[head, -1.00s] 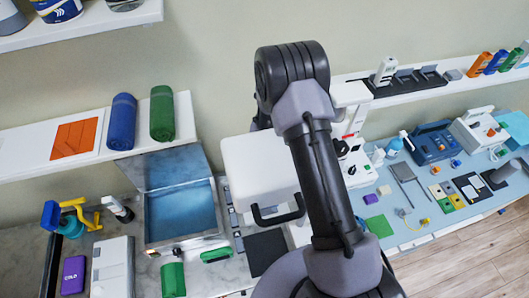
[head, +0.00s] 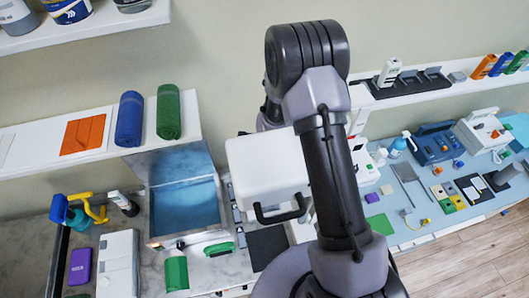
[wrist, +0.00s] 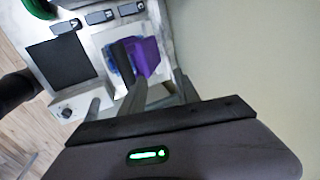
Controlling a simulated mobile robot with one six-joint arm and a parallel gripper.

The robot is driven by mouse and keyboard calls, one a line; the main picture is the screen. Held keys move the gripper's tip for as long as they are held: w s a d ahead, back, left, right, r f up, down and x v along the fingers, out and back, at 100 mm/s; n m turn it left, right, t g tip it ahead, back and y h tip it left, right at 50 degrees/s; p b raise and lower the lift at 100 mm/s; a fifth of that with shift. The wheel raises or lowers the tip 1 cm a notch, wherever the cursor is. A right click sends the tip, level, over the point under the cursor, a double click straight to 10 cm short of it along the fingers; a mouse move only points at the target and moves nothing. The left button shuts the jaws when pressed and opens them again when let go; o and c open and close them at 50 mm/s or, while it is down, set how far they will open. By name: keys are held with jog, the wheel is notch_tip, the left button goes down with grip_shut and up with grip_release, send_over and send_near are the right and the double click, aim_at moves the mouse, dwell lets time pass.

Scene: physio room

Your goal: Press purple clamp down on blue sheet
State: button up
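The purple clamp (wrist: 147,55) shows in the wrist view, above my gripper. A small patch of blue (wrist: 110,57), apparently the blue sheet, shows at its left edge on a pale surface; most of it is hidden. My gripper (wrist: 128,88) reaches up from the bottom of the wrist view, with a dark finger close beside the purple clamp. Whether the finger touches the clamp, and how far apart the fingers are, I cannot tell. In the head view, my arm and the white box-shaped unit (head: 262,163) cover the area, so clamp and gripper are hidden there.
A dark square plate (wrist: 60,65) and a dark round knob (wrist: 66,113) lie left of the clamp in the wrist view. In the head view, a blue-floored tray (head: 185,210), a purple pack (head: 80,266) and a green-and-white container (head: 176,273) stand left of my arm.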

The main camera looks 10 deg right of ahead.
jog(key=p+v, duration=0.4)
jog(key=v, duration=0.8)
